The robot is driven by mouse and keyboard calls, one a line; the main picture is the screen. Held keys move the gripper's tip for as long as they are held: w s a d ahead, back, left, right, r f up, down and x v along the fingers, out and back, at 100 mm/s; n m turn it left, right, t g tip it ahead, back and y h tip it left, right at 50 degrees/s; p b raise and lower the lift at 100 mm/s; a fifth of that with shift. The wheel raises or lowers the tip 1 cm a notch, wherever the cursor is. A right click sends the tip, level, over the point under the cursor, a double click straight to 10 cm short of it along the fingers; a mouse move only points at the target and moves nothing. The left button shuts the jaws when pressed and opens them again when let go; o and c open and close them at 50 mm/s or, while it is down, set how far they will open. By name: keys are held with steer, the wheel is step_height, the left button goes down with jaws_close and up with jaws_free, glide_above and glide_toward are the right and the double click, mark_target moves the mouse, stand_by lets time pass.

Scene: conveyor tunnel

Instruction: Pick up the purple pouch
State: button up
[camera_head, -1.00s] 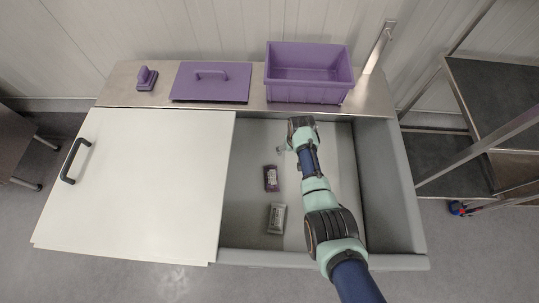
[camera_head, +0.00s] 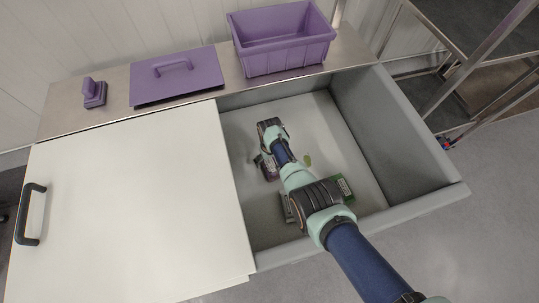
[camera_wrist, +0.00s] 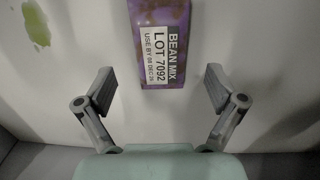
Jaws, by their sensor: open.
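The purple pouch (camera_wrist: 160,42) lies flat in the wrist view, at the top centre, between the lines of my two fingers. Its white label reads BEAN MIX, LOT 7092. My gripper (camera_wrist: 159,90) is open, with one finger on each side below the pouch's near end; nothing is held.
A green packet (camera_head: 345,187) and a grey packet (camera_head: 286,208) lie in the bin (camera_head: 400,150) either side of my arm. A green smear (camera_wrist: 37,25) marks the floor. A white cover (camera_head: 140,205) lies left; a purple crate (camera_head: 285,58) stands behind.

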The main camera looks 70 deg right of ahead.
mark_target(270, 165)
step_height(270, 165, down, 5)
steer(key=b, duration=0.4)
steer(key=shift+s+a+f, duration=0.15)
steer(key=shift+f, duration=0.05)
steer(key=shift+r, duration=0.25)
steer(key=c, duration=1.4)
step_height(270, 165, up, 20)
steer(key=p, duration=1.3)
steer(key=shift+p, duration=0.3)
